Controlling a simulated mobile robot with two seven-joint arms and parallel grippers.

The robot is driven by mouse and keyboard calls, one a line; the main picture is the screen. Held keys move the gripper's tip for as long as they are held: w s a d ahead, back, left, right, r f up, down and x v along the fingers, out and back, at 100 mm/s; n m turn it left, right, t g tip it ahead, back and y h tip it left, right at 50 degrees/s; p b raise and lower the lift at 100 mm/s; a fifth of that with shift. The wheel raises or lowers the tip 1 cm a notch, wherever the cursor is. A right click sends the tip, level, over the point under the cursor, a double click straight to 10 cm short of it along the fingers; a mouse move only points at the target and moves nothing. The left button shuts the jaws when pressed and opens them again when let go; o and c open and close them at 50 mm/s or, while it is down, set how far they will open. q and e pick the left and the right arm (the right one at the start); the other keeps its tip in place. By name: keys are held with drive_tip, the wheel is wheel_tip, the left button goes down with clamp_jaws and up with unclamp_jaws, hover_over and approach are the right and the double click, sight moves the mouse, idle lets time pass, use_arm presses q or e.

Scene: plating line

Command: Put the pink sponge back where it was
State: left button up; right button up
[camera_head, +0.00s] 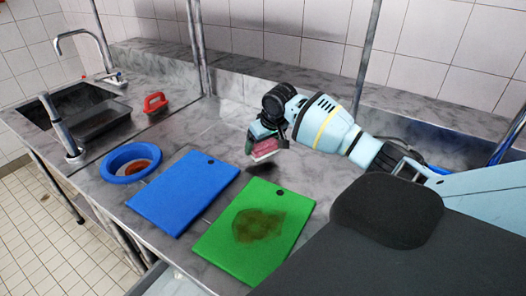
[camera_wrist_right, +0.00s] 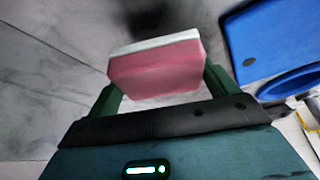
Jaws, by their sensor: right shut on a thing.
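The pink sponge (camera_wrist_right: 155,72) has a white layer along one side and sits between the fingers of my right gripper (camera_wrist_right: 160,85). In the head view the sponge (camera_head: 264,147) is held above the grey counter, behind the green board and to the right of the blue board. My right gripper (camera_head: 266,140) is shut on it, with its arm coming in from the right. The sponge appears clear of the counter, with a dark shadow below it. My left gripper is not in view.
A green board (camera_head: 222,252) with a brown stain lies at the front, beside a blue board (camera_head: 180,190). A blue bowl (camera_head: 113,162) with something orange-brown inside, a red-handled item (camera_head: 155,103) and a sink (camera_head: 95,115) are at left. Counter behind the boards is clear.

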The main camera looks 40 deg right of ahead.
drive_tip(key=shift+f, duration=1.7)
drive_tip(key=shift+f, duration=0.15)
drive_tip(key=o, duration=0.7)
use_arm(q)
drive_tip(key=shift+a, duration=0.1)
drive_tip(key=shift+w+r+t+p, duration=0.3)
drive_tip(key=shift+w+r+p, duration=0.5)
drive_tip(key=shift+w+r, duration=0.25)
use_arm(e)
drive_tip(key=v, duration=1.2)
